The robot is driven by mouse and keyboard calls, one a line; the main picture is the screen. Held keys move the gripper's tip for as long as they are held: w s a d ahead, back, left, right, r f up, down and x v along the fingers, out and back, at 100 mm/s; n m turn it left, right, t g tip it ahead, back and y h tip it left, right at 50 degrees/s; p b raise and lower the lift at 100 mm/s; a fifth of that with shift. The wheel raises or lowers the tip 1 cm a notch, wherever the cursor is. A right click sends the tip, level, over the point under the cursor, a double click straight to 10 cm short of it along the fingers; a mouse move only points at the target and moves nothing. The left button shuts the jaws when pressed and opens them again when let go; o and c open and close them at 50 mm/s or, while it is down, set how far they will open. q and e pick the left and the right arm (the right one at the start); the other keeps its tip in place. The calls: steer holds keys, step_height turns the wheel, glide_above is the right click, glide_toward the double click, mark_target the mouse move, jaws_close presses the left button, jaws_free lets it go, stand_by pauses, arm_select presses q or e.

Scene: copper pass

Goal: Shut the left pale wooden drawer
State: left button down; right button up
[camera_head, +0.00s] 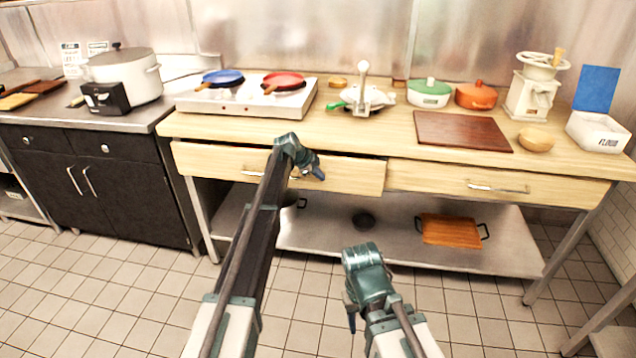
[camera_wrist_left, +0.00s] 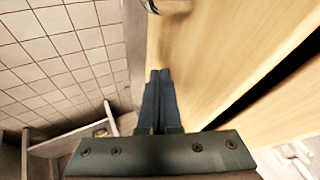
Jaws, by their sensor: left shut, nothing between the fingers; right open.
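The left pale wooden drawer (camera_head: 352,176) is part-way out under the worktop. A dark gap shows along its top edge, and its front stands ahead of the right drawer (camera_head: 430,178). My left gripper (camera_head: 319,174) is shut and empty, with its fingertips at the drawer front, right of the handle. My left arm hides part of the front and handle. In the left wrist view the shut fingers (camera_wrist_left: 158,78) lie close over the drawer front (camera_wrist_left: 195,70); I cannot tell if they touch. My right gripper (camera_head: 351,318) is open and empty, low over the floor.
The pale wooden worktop (camera_head: 385,146) carries a stove with two pans (camera_head: 222,78), a cutting board (camera_head: 461,131), pots and a grinder. A lower metal shelf (camera_head: 330,232) holds a wooden tray (camera_head: 450,230). Black cabinets (camera_head: 120,185) stand at left. The tiled floor in front is clear.

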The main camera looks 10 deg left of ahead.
arm_select(q)
steer(key=shift+w, duration=0.85)
arm_select(e)
steer(key=shift+w, duration=0.3)
arm_select(q)
steer(key=shift+s+d, duration=0.1)
steer(key=shift+s, duration=0.05)
